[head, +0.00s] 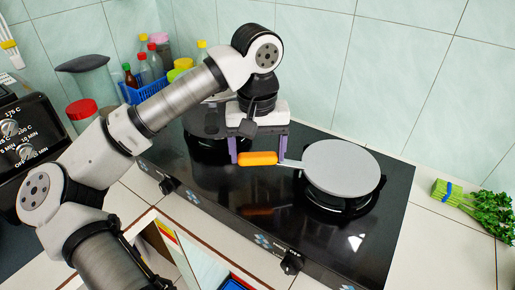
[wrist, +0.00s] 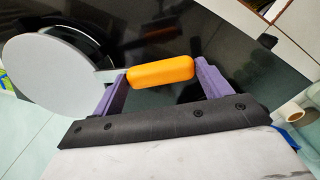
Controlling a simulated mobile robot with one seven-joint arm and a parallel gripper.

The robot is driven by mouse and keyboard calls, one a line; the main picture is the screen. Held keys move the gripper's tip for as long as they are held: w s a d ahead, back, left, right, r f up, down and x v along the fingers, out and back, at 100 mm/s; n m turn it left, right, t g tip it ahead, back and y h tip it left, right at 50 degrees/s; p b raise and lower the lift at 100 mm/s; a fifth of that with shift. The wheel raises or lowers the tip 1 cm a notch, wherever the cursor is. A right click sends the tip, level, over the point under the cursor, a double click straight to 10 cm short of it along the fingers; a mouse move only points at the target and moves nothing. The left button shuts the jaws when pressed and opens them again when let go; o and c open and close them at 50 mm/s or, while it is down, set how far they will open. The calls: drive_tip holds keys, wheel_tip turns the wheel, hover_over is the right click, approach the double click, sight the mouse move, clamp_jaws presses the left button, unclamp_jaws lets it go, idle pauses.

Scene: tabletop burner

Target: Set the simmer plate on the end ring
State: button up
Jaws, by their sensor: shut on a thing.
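The simmer plate (head: 341,167) is a flat grey disc with a thin metal arm and an orange handle (head: 258,158). My gripper (head: 257,156) is shut on the handle, a purple finger at each end. In the wrist view the handle (wrist: 161,71) lies between the fingers and the disc (wrist: 48,72) is at the left. In the head view the disc is over the right-hand end ring (head: 337,205) and covers most of it. I cannot tell whether the disc touches the ring's supports or hovers just above them.
The black glass hob (head: 245,196) has another ring (head: 205,146) at its left, partly behind my arm. Knobs (head: 291,262) line its front edge. A blue basket of bottles (head: 150,85) stands at the back left. Green herbs (head: 480,208) lie on the right counter.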

drive_tip(key=shift+f, duration=0.3)
drive_tip(key=o, duration=1.7)
drive_tip(key=shift+r, duration=0.1)
wheel_tip(320, 180, up, 14)
drive_tip(key=p, duration=0.9)
drive_tip(key=shift+s+a+b, duration=0.15)
drive_tip(key=shift+s+a, duration=1.35)
drive_tip(key=shift+s, duration=0.7)
drive_tip(key=shift+s+a+b, duration=0.15)
drive_tip(key=shift+s+a, duration=1.35)
drive_tip(key=shift+s, duration=0.75)
drive_tip(key=shift+s+a+b, duration=0.15)
drive_tip(key=shift+s+a, duration=1.35)
drive_tip(key=shift+s, duration=0.7)
